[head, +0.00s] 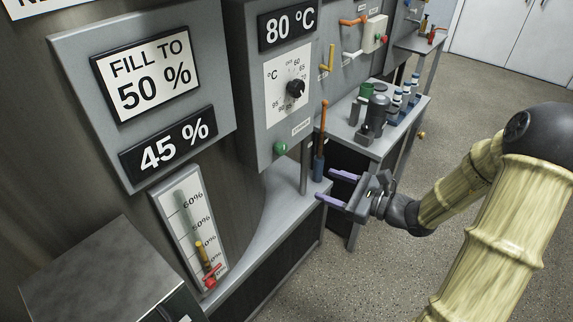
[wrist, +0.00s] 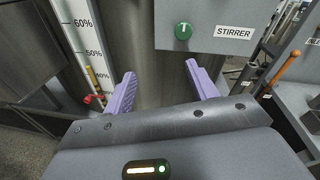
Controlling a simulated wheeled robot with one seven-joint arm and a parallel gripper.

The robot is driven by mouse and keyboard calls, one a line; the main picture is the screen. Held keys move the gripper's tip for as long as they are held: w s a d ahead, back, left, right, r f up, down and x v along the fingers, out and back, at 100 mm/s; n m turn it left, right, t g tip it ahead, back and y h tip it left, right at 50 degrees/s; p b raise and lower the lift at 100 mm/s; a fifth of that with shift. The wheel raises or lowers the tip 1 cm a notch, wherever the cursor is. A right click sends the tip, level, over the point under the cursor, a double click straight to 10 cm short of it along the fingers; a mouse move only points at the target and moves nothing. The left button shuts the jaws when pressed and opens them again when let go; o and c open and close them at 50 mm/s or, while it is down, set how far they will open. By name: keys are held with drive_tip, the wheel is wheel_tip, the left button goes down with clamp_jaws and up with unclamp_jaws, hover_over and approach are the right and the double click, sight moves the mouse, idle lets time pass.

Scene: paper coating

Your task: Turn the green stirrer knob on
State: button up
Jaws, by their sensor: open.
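The green stirrer knob (head: 280,149) is on the lower part of the grey control box (head: 262,130), left of a small label. In the wrist view the knob (wrist: 183,31) has a pale mark on its face and sits beside the STIRRER label (wrist: 233,33). My gripper (head: 333,187) is open and empty, below and right of the knob in the head view. In the wrist view its two purple fingers (wrist: 158,82) are spread wide, with the knob beyond and above them. The fingers do not touch it.
A black temperature dial (head: 295,89) is above the knob. An orange-handled lever (head: 322,130) stands to the right of the box. A level gauge (head: 190,225) with a red valve is at left. A side table (head: 412,125) holds a motor and bottles.

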sight(284, 151)
drive_tip(key=shift+w+d+m+t, duration=1)
drive_tip(key=shift+w+d+t, duration=0.1)
drive_tip(key=x, duration=0.5)
drive_tip(key=p+x, duration=0.1)
drive_tip(key=x, duration=0.5)
drive_tip(key=p+x, duration=0.1)
drive_tip(key=x, duration=0.5)
drive_tip(key=shift+w+a+f, duration=0.1)
drive_tip(key=shift+w+f, duration=0.15)
drive_tip(key=shift+f, duration=0.05)
drive_tip(key=c, duration=1)
